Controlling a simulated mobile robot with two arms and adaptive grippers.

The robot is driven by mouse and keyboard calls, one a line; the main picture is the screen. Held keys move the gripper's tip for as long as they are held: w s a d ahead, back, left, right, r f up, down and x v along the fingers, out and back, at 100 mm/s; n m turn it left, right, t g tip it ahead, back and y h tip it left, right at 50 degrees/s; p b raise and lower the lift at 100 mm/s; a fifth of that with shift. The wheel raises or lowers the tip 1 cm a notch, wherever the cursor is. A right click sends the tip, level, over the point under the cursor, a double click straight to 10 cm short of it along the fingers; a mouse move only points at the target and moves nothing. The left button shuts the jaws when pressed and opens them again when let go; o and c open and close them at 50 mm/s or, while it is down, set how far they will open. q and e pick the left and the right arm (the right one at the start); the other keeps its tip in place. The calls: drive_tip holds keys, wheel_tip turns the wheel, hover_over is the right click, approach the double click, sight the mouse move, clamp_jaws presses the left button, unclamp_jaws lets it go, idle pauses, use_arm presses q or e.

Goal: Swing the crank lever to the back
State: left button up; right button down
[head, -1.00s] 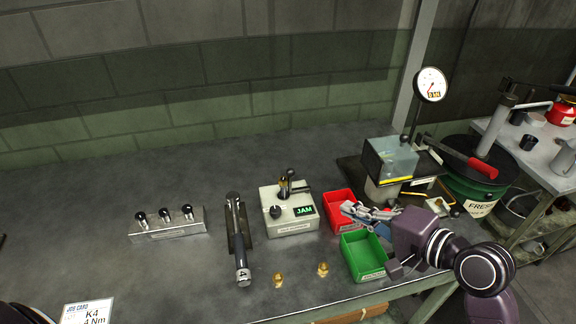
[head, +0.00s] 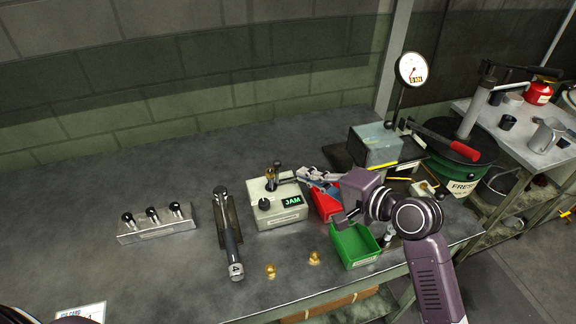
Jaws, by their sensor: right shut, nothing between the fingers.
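The beige box (head: 279,214) with the green JAM display stands on the bench. A dark lever with an upright knob (head: 278,167) sits on its top; I take it to be the crank lever. A brass-coloured piece stands beside the knob, and a black dial is at the front left of the top. My right gripper (head: 303,177) reaches in from the right, its fingers shut and empty at the box's back right corner, close to the lever's right end. The picture is too small to tell whether they touch. My left gripper is out of view.
A red bin (head: 325,207) lies partly under my right gripper, with a green bin (head: 353,251) in front. A torque wrench (head: 228,235) and a socket rack (head: 157,224) are to the left. Two brass pieces (head: 270,271) lie in front. A red-handled press (head: 464,150) stands at the right.

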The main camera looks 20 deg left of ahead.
sight(280, 166)
drive_tip(key=p+x, duration=0.1)
drive_tip(key=x, duration=0.6)
drive_tip(key=shift+d, duration=0.15)
